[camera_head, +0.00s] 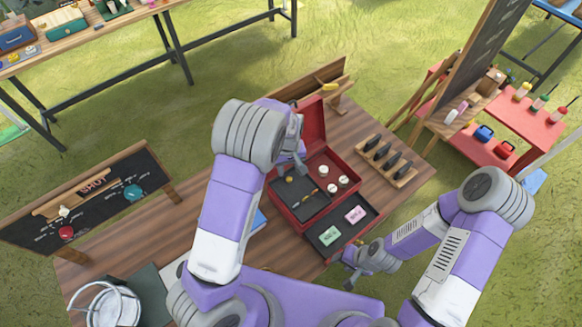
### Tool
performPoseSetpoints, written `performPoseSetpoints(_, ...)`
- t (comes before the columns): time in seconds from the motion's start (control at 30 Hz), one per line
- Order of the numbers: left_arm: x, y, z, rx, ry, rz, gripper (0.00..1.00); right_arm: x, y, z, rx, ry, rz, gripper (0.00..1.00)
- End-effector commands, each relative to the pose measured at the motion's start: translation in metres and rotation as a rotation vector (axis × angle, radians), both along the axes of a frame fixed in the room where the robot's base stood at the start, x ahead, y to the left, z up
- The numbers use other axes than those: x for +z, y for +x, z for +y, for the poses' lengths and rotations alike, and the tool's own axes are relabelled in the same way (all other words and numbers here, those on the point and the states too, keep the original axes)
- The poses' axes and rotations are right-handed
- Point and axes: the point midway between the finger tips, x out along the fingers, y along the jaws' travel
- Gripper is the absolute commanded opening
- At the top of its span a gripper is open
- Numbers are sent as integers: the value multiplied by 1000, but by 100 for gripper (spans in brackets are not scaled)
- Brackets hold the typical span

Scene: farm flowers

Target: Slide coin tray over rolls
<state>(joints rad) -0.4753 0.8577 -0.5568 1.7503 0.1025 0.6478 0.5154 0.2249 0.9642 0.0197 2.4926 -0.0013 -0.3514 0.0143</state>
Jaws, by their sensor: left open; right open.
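A red cash box (357,177) stands on the wooden table with its red lid (314,122) raised at the back. Inside, several small white round pieces, apparently the rolls (332,187), stand on the right side. A dark section that looks like the coin tray (287,197) is on the left with small gold pieces. A dark tray (352,230) with a green note (331,235) and a pink note (354,214) lies at the front of the box. My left gripper (300,160) is open above the box's back left. My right gripper (350,277) is open beside the front tray at the table edge.
A wooden rack (387,181) with several dark upright pieces stands right of the box. A wooden stand (335,98) is behind it.

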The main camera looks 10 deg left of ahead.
Motion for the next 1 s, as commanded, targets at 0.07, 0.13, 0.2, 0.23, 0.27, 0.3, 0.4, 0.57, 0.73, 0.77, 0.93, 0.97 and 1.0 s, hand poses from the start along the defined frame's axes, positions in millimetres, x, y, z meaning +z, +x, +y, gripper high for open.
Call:
performPoseSetpoints(0.07,-16,-1,1,2,1,5,48,0,1,0,0,0,-1,43)
performPoseSetpoints(0.13,-27,-1,0,0,1,4,48,0,1,0,-1,0,-2,43)
performPoseSetpoints(0.2,-37,-1,1,0,0,4,48,0,1,0,-1,0,-2,43)
performPoseSetpoints(0.23,-41,0,1,0,1,3,48,0,1,0,-1,0,-2,43)
performPoseSetpoints(0.27,-45,0,0,0,1,3,48,0,1,0,-1,0,-2,43)
performPoseSetpoints(0.3,-48,0,0,0,0,2,48,0,1,0,-1,0,-2,43)
performPoseSetpoints(0.4,-55,0,0,1,0,1,48,0,1,0,-1,0,-2,43)
performPoseSetpoints(0.57,-57,0,0,1,-1,0,48,0,1,0,-1,0,-2,43)
performPoseSetpoints(0.73,-57,0,0,0,-1,0,43,0,1,0,-1,0,-2,43)
performPoseSetpoints(0.77,-57,0,0,0,-1,0,39,0,1,0,-1,0,-2,43)
performPoseSetpoints(0.93,-57,0,0,0,-1,0,13,0,1,0,-1,0,-2,43)
performPoseSetpoints(0.97,-57,0,0,0,-1,0,8,0,1,0,-1,0,-2,43)
performPoseSetpoints(1.0,-57,0,0,0,-1,0,2,0,1,0,-1,0,-2,43)
